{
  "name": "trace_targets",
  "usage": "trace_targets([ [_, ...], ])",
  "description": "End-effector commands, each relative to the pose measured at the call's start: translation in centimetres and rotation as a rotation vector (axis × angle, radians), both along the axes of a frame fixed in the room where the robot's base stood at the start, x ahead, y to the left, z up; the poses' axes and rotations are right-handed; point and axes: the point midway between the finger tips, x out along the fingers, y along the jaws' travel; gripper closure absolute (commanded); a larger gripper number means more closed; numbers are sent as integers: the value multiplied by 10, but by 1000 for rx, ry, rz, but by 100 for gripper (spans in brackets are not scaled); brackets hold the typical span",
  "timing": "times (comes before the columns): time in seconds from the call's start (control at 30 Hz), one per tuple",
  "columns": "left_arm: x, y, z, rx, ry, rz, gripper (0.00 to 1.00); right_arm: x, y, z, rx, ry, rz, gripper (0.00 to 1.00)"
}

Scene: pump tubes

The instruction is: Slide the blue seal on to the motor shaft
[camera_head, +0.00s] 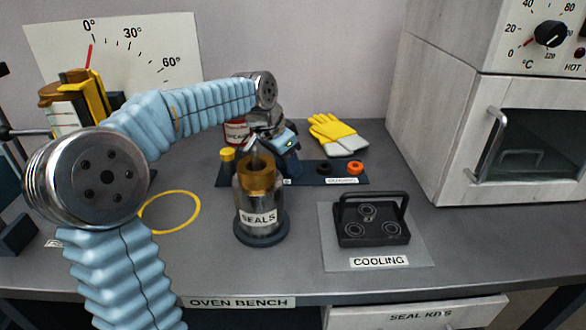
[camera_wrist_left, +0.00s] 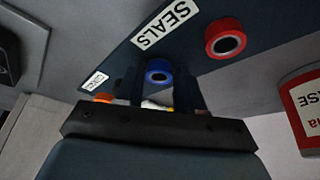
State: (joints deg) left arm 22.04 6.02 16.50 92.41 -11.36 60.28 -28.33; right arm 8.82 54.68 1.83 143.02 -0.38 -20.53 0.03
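The blue seal (camera_wrist_left: 158,75) is a small ring on the dark seal board (camera_wrist_left: 225,80) in the left wrist view. My left gripper (camera_wrist_left: 159,88) has one dark finger on each side of it, close to its rim; I cannot tell whether they press on it. In the head view my left gripper (camera_head: 268,143) is over the board's middle, and the blue seal is hidden. A metal cylinder with a brass top (camera_head: 257,190), labelled SEALS, stands upright in front. I cannot clearly make out the motor shaft. My right gripper is out of view.
A red seal (camera_wrist_left: 225,38) and an orange seal (camera_head: 355,168) are also on the board. A grease can (camera_head: 237,132) and yellow gloves (camera_head: 335,132) are behind. A cooling tray (camera_head: 372,219) is right of the cylinder, an oven (camera_head: 530,140) farther right. A yellow ring (camera_head: 187,193) lies left.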

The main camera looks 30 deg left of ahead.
Motion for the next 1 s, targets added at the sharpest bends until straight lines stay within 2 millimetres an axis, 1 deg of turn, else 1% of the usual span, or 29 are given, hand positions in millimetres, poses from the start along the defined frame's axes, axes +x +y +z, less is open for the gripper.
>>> trace_targets([
  [0.03, 0, 0, 0, 0, 0, 0, 70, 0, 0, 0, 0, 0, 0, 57],
  [0.2, 0, 0, 0, 0, 0, 0, 96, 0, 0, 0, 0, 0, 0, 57],
  [0.23, 0, 0, 0, 0, 0, 0, 100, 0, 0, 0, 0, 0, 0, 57],
  [0.47, 0, 0, 1, 0, -1, 0, 100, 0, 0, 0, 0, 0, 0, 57],
  [0.63, 1, 0, 11, 0, -2, -1, 100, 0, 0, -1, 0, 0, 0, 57],
  [0.77, 1, 0, 33, 1, -5, -1, 100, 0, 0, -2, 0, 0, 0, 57],
  [0.87, -14, -15, 57, 2, -7, -3, 100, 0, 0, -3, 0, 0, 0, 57],
  [0.9, -20, -22, 68, 2, -8, -4, 100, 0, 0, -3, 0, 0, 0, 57],
  [1.0, -35, -36, 93, 2, -7, -3, 100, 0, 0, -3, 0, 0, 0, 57],
])
